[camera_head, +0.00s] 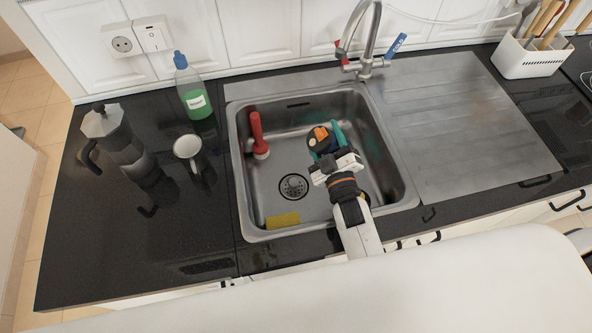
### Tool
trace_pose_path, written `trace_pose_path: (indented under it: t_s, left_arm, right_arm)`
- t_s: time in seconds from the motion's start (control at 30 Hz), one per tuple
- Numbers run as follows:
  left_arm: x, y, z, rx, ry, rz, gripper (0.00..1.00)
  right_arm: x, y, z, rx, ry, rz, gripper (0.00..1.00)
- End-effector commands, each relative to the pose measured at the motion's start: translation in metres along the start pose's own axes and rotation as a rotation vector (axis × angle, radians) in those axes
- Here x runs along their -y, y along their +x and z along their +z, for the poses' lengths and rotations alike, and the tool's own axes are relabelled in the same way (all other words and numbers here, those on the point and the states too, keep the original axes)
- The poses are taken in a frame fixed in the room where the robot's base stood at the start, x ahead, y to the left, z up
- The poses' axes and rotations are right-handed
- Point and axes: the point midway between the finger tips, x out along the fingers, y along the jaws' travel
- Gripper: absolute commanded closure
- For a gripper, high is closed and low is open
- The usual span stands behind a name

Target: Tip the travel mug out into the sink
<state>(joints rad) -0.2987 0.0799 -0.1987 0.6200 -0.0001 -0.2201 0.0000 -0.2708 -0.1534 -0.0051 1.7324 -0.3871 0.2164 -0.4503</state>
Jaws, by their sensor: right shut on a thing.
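The steel sink (243,190) is set into the black counter, with a round drain (293,187) in its floor. My right gripper (334,158) reaches in from the front and is over the right part of the basin. It is shut on the travel mug (320,143), a dark thing with an orange patch. A teal part shows just beside it; I cannot tell if it belongs to the mug. The gripper hides part of the mug, and its tilt and opening are unclear. No liquid is seen flowing. My left gripper is not in view.
A red-handled brush (257,135) and a yellow sponge (283,220) are in the basin. The faucet (366,55) stands behind it. A moka pot (120,140), white mug (187,152) and green soap bottle (192,92) stand left. The drainboard (460,130) at right is bare.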

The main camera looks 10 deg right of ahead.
Motion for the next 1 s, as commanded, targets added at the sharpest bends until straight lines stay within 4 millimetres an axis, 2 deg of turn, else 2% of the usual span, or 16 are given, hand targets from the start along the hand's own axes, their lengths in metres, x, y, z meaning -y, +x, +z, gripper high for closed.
trace_pose_path:
  t_s: [0.5, 0.6, 1.0]
  left_arm:
    - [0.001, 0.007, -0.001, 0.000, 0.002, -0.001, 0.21]
    - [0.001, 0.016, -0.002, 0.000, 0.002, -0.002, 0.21]
    - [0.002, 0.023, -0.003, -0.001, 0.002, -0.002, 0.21]
  right_arm:
    - [0.009, 0.002, 0.011, 0.043, -0.257, -0.001, 0.73]
    - [0.004, 0.001, 0.006, 0.050, -0.306, -0.001, 0.73]
    - [0.004, 0.001, 0.005, 0.067, -0.409, -0.002, 0.73]
